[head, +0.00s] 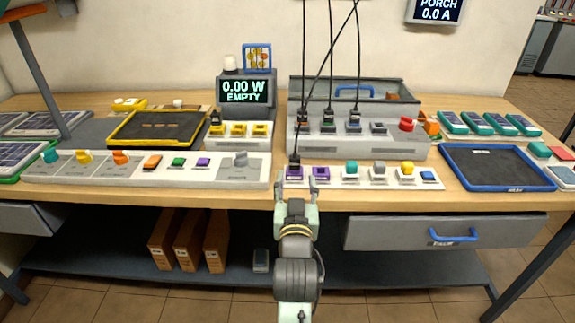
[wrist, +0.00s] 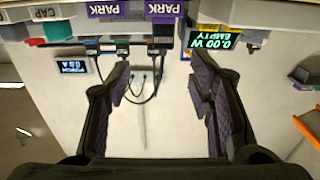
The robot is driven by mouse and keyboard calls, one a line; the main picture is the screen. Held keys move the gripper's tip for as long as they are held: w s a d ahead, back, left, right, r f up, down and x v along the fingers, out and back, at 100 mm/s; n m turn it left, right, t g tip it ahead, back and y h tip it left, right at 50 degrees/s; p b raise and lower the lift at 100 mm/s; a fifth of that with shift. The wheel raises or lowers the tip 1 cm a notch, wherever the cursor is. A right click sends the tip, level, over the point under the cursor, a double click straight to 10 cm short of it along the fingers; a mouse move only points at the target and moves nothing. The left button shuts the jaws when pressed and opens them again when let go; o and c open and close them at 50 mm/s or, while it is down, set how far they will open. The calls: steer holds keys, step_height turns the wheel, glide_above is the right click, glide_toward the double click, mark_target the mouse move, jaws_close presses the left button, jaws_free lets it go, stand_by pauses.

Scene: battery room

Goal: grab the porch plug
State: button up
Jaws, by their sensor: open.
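Several black plugs on dark cables stand in a row on the grey socket box (head: 357,142) in the head view: a left plug (head: 304,118), a middle plug (head: 328,121) and a right plug (head: 355,120). Another cable runs down to a plug (head: 295,162) at a purple block labelled PARK, which shows in the wrist view (wrist: 153,9). I cannot read which plug is the porch one. My gripper (head: 296,187) is open and empty at the table's front edge, just in front of the purple blocks. Its spread fingers (wrist: 162,82) also show in the wrist view.
A display (head: 245,92) reads 0.00 W EMPTY; a wall display (head: 436,10) reads PORCH 0.0 A. A long switch panel (head: 130,172) lies left, a blue-rimmed tray (head: 449,180) right. Hanging cables cross above the socket box. A drawer (head: 390,232) is below the tabletop.

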mark_target(295, 162)
steer(key=w+b, duration=0.1)
steer(key=b, duration=0.3)
steer(key=w+b, duration=0.1)
steer(key=b, duration=0.3)
steer(key=shift+w+f, duration=0.25)
steer(key=shift+f, duration=0.05)
steer(key=w, duration=0.2)
steer(key=shift+w+a+r+p, duration=0.1)
steer(key=shift+w+r+p, duration=0.2)
steer(key=shift+w+p, duration=0.1)
steer(key=shift+w+a+f+b, duration=0.15)
steer(key=shift+w+b, duration=0.45)
steer(key=shift+w, duration=2)
steer(key=shift+f, duration=0.1)
steer(key=shift+c, duration=0.4)
jaws_close()
